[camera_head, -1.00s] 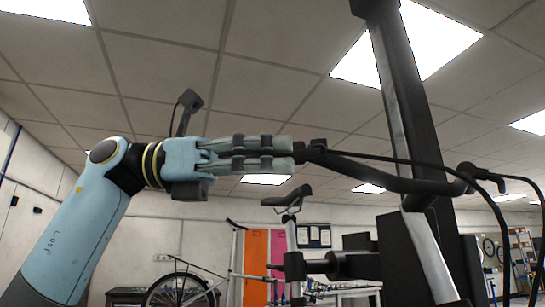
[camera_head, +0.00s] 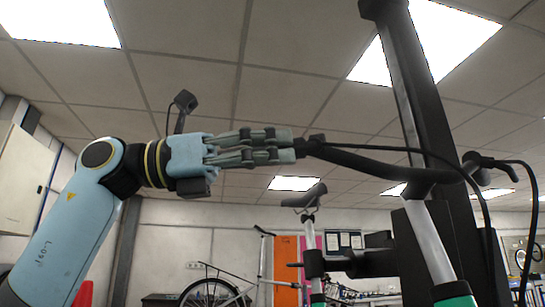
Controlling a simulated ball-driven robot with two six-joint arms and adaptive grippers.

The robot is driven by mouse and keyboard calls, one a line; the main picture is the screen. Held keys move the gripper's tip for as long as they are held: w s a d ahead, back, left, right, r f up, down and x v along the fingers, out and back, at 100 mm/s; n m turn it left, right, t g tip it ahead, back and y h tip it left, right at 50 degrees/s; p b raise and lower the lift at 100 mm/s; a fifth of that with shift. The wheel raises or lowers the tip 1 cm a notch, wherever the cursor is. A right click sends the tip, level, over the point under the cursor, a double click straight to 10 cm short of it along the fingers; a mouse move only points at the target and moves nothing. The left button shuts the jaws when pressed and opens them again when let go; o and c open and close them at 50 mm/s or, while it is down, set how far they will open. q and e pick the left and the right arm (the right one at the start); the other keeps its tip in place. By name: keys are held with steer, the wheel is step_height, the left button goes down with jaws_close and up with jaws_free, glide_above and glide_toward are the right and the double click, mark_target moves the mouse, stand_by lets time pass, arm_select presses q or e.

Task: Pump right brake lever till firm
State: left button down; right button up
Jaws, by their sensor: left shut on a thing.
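A bike's black handlebar (camera_head: 385,168) curves across the right half of the view, with thin black cables running along it. My left gripper (camera_head: 300,147) comes in from the left, its grey fingers level and closed together at the bar's left end. My right gripper is not in view.
A black post (camera_head: 425,100) rises behind the handlebar. A bike saddle (camera_head: 304,197) stands behind and below the bar. A bike wheel (camera_head: 210,294) and an orange locker door (camera_head: 287,268) are farther back. Open air surrounds my left arm.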

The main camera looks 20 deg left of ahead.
arm_select(q)
steer(key=shift+s+d+f+n+t, duration=0.15)
steer(key=shift+s+f+n+t, duration=0.1)
steer(key=shift+n+t, duration=0.15)
steer(key=shift+t, duration=0.3)
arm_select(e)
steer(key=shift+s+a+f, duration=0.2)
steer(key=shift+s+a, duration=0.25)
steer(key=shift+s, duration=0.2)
arm_select(q)
steer(key=c, duration=1.5)
jaws_free()
steer(key=shift+d, duration=0.1)
steer(key=shift+o, duration=0.7)
steer(key=shift+d, duration=0.25)
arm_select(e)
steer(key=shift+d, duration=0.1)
